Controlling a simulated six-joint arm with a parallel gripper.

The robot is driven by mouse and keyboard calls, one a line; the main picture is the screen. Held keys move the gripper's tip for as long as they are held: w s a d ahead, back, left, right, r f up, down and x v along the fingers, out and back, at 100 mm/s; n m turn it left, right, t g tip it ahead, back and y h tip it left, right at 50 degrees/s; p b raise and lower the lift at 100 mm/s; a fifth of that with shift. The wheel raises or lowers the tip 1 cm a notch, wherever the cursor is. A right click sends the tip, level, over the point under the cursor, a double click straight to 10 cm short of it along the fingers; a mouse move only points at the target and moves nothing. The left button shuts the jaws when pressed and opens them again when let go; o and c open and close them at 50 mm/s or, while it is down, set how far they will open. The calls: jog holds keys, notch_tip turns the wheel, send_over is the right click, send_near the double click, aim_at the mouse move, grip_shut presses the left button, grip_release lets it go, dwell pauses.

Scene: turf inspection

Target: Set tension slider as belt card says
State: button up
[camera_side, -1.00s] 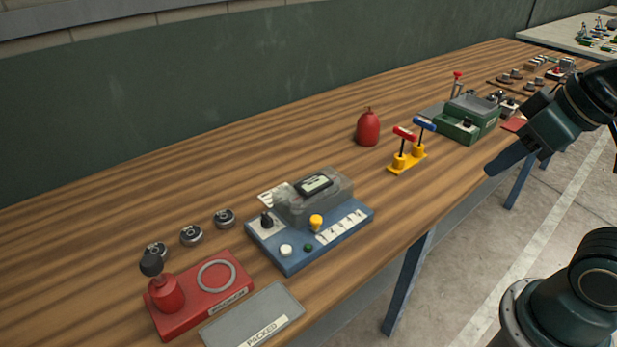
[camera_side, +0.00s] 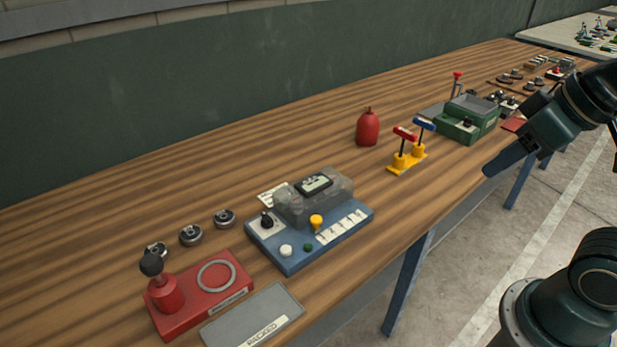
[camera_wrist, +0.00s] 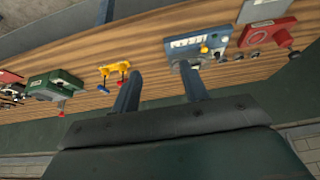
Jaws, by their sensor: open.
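A blue unit (camera_side: 310,240) stands on the bench with a clear grey cover and a small screen (camera_side: 314,184) on top. A yellow knob (camera_side: 316,221) rises from its front beside a row of white labels (camera_side: 342,227); I take it for the tension slider. A white card (camera_side: 272,194) lies partly hidden behind the unit; its text is too small to read. The unit also shows in the wrist view (camera_wrist: 196,44). My gripper (camera_side: 487,171) is open and empty, right of the unit and well apart from it. Its two fingers (camera_wrist: 160,88) show spread in the wrist view.
A red base with a black-knobbed stamp (camera_side: 165,290), a grey plate marked PACKED (camera_side: 255,318) and several round metal parts (camera_side: 191,235) lie left. A red bottle (camera_side: 368,128), a yellow stand with two T-handles (camera_side: 408,160) and a green box (camera_side: 467,118) stand right. Bare wood lies between.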

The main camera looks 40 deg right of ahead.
jog(key=w, duration=0.1)
jog(key=m+g+y, duration=0.2)
jog(key=g+y, duration=0.2)
jog(key=g, duration=0.1)
send_over(318, 218)
jog(key=d, duration=0.5)
notch_tip(318, 218, down, 9)
jog(key=shift+s+a+r, duration=0.1)
jog(key=shift+s+a, duration=0.05)
jog(key=shift+s, duration=0.15)
jog(key=x, duration=1.3)
jog(key=shift+f, duration=0.4)
jog(key=shift+c, duration=0.3)
grip_shut()
